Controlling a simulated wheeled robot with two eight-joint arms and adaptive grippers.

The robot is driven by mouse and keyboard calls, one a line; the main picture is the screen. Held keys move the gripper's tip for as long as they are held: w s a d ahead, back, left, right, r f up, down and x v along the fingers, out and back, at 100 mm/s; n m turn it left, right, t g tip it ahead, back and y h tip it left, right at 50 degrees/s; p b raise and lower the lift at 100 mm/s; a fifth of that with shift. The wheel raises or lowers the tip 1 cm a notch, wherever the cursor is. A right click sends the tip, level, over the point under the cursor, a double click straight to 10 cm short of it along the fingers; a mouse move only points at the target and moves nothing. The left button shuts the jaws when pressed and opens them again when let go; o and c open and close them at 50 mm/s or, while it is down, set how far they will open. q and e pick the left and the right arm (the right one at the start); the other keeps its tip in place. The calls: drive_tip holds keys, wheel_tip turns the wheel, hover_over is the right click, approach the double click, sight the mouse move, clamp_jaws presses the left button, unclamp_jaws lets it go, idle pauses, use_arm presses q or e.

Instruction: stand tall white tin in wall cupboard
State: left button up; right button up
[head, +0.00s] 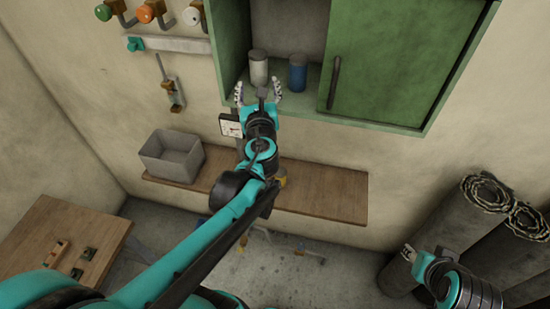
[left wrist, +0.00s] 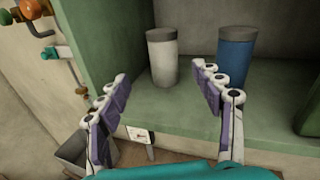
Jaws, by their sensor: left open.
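The tall white tin (head: 258,68) stands upright on the floor of the green wall cupboard (head: 228,45), in its open left part. It also shows in the left wrist view (left wrist: 162,58), beyond my fingers. My left gripper (head: 259,92) is open and empty just in front of the cupboard's front edge. In the left wrist view the tin stands between and beyond the fingertips (left wrist: 160,82), apart from them. My right gripper (head: 423,262) shows at the lower right, far from the cupboard; its fingers are too small to judge.
A blue tin (head: 297,73) stands right of the white one. A green door (head: 395,60) covers the cupboard's right part. Below are a wooden shelf (head: 325,194) and a grey bin (head: 171,156). Dark sheet rolls (head: 455,222) stand at right. Coloured knobs (head: 147,13) are on the wall.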

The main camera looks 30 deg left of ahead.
use_arm(q)
drive_tip(key=s+d+f+n+g+h, duration=0.4)
drive_tip(key=s+f+n, duration=0.65)
drive_tip(key=n, duration=0.75)
drive_tip(key=s+d+f+n+g+h, duration=0.2)
drive_tip(key=s+d+f+n, duration=0.1)
drive_tip(key=d+n, duration=0.2)
drive_tip(key=s+d+f+n+g+h, duration=0.2)
drive_tip(key=s+d+f+n+h, duration=0.1)
drive_tip(key=s+d+n, duration=0.1)
drive_tip(key=d+n, duration=0.1)
drive_tip(key=d, duration=0.1)
drive_tip(key=shift+s+d+f, duration=0.2)
drive_tip(key=shift+d+f, duration=0.1)
wheel_tip(320, 180, down, 36)
drive_tip(key=b, duration=3.5)
drive_tip(key=shift+r+b, duration=0.2)
drive_tip(key=shift+b, duration=0.1)
drive_tip(key=shift+r, duration=0.1)
